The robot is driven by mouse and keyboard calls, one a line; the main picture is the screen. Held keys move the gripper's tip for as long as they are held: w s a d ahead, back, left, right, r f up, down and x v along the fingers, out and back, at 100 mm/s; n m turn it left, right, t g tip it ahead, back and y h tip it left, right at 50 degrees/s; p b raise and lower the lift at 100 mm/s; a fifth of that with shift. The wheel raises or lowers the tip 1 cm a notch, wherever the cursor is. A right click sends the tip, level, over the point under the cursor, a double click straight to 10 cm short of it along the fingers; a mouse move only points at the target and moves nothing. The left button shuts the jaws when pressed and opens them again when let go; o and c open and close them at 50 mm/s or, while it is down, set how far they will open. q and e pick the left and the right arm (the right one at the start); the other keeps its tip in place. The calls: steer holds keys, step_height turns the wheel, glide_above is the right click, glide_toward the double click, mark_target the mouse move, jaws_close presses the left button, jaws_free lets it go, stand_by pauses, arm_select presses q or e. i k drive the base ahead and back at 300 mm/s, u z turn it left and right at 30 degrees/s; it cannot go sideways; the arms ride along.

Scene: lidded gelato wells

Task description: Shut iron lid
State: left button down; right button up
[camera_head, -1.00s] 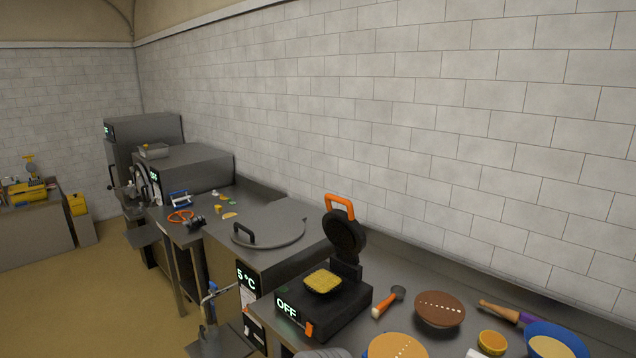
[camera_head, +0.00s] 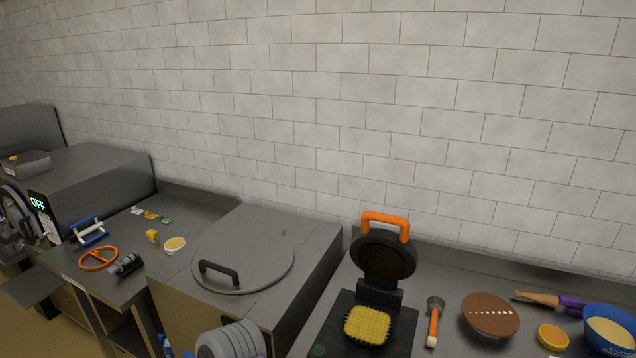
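The waffle iron (camera_head: 345,328) stands on the counter at the lower middle right. Its round black lid (camera_head: 384,258) is raised upright at the back, with an orange handle (camera_head: 386,222) on top. A yellow waffle (camera_head: 368,325) lies on the open lower plate. The front of the iron is cut off by the frame's bottom edge.
A round well lid (camera_head: 243,262) with a black handle lies flat to the left. Right of the iron are an orange-handled tool (camera_head: 434,325), a brown disc (camera_head: 490,315), a yellow round (camera_head: 552,336) and a blue bowl (camera_head: 609,328). A tiled wall rises behind.

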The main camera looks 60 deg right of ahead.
mark_target(386, 257)
steer(key=i, duration=1.15)
steer(key=z, duration=4.3)
